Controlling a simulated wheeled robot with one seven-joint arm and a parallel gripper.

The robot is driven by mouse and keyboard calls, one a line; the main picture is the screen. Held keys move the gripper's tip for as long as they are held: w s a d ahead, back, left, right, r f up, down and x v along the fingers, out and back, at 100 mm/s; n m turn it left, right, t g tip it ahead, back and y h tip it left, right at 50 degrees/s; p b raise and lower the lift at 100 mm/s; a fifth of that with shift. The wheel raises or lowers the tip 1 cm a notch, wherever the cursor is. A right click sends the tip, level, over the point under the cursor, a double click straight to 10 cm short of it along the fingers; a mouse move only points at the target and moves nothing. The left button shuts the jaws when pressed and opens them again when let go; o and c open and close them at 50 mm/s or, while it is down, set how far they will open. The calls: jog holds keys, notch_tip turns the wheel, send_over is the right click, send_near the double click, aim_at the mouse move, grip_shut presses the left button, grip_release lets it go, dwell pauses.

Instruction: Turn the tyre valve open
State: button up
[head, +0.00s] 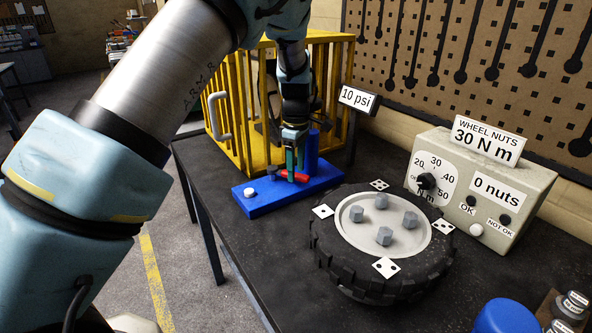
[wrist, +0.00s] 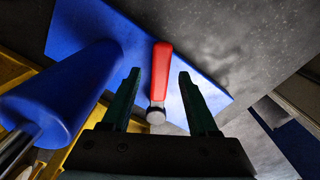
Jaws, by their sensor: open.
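The tyre valve shows as a red lever handle (head: 294,176) on a blue base plate (head: 310,193), beside a blue upright cylinder (head: 311,150). In the wrist view the red handle (wrist: 161,70) ends in a grey round hub (wrist: 156,116). My gripper (head: 292,172) is pointing down at the handle. In the wrist view my gripper (wrist: 158,88) is open, with one dark green finger on each side of the handle and a visible gap to each. A white button (head: 249,192) is on the plate's left end. The sign (head: 358,99) reads 10 psi.
A yellow cage (head: 232,110) stands right behind the plate. A tyre (head: 380,245) with several nuts lies at the plate's right. A wheel-nut torque box (head: 480,185) stands further right. A blue round object (head: 505,316) is at the front right.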

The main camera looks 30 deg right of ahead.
notch_tip(320, 180, up, 10)
jog(key=b, duration=0.2)
jog(key=shift+b, duration=0.4)
